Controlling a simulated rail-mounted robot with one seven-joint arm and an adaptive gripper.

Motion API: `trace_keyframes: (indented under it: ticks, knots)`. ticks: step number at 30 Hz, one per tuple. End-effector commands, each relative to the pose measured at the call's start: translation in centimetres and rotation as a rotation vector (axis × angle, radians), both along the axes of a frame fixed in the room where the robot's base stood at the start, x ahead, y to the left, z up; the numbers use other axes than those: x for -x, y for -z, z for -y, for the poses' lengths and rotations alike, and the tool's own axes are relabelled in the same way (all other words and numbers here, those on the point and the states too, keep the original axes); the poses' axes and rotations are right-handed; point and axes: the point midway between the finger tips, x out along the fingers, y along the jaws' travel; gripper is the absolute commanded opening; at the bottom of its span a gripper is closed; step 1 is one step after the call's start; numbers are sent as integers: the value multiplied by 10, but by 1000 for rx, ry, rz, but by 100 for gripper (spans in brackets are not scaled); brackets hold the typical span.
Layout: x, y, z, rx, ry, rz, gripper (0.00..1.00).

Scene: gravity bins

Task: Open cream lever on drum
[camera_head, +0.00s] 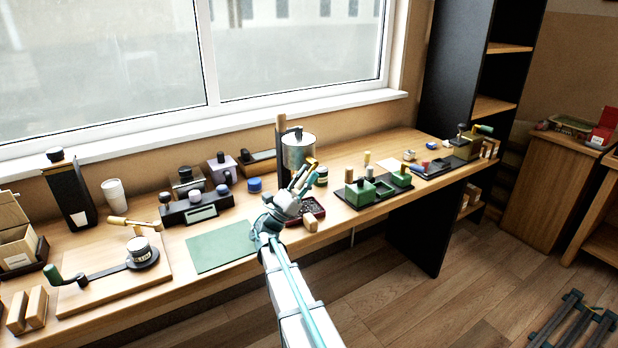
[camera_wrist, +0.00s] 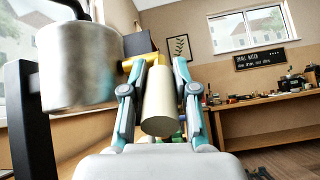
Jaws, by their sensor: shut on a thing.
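The drum (camera_head: 297,152) is a grey metal cylinder on a dark stand with a wooden post behind it, near the middle of the bench. It fills the left of the wrist view (camera_wrist: 78,68). The cream lever (camera_wrist: 160,108) is a pale cylinder with its round end facing the wrist camera, and a yellow piece shows behind it. My gripper (camera_head: 302,178) is just in front of and below the drum. Its two fingers (camera_wrist: 158,72) are shut on the lever, one on each side. In the head view the fingers mostly hide the lever.
A dark red tray (camera_head: 312,211) with small contents and a wooden block (camera_head: 311,224) lie beneath my gripper. Green boxes (camera_head: 362,192) on a dark tray stand to the right. A green mat (camera_head: 221,246) lies clear to the left. The window is behind.

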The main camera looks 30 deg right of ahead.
Motion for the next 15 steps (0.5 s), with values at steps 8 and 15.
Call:
trace_keyframes:
  ticks: [8, 15]
  knots:
    - [0, 0, 0, 0, 0, 0, 54]
    - [0, 0, 0, 0, 0, 0, 54]
